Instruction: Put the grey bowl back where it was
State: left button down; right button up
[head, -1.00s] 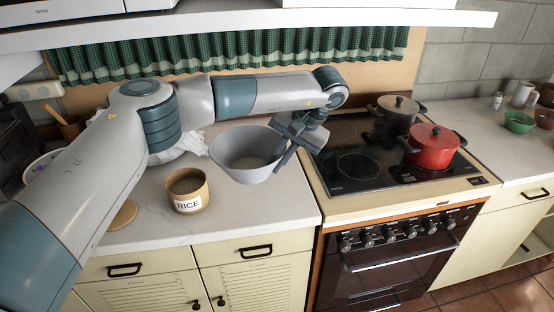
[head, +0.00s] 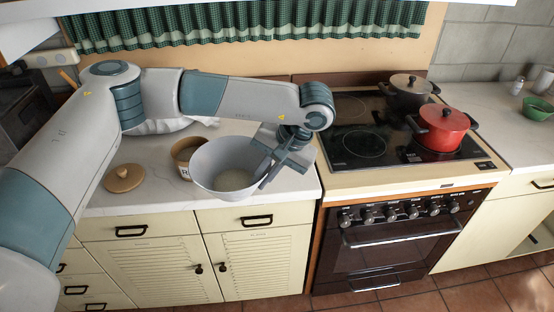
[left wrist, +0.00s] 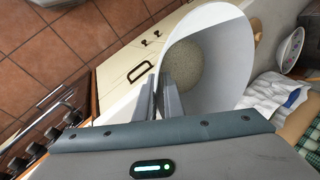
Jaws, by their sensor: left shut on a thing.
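The grey bowl (head: 212,165) is held near the front edge of the counter, with a pale grainy layer in its bottom. My left gripper (head: 266,178) is shut on the right side of its rim. In the left wrist view, the fingers (left wrist: 162,98) pinch the wall of the bowl (left wrist: 222,45), and the grainy layer shows inside. The bowl looks a little above the counter; its underside is hidden, so I cannot tell the gap. My right gripper is in neither current view.
A rice jar (head: 181,160) stands behind the bowl, partly hidden by it. A round wooden lid (head: 124,179) lies on the counter (head: 140,200) to the left. The stove on the right holds a red pot (head: 441,131) and a dark pot (head: 408,97).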

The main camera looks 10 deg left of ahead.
pick_arm(q)
jog(key=s+a+f, duration=0.1)
jog(key=s+a, duration=0.3)
jog(key=s, duration=0.2)
jog(key=s+a+f+n, duration=0.1)
jog(key=s+a, duration=0.2)
jog(key=s, duration=0.4)
jog(key=shift+s+a+f+g, duration=0.15)
jog(key=shift+s+a+g, duration=0.05)
jog(key=shift+a+g, duration=0.2)
jog(key=shift+d, duration=0.1)
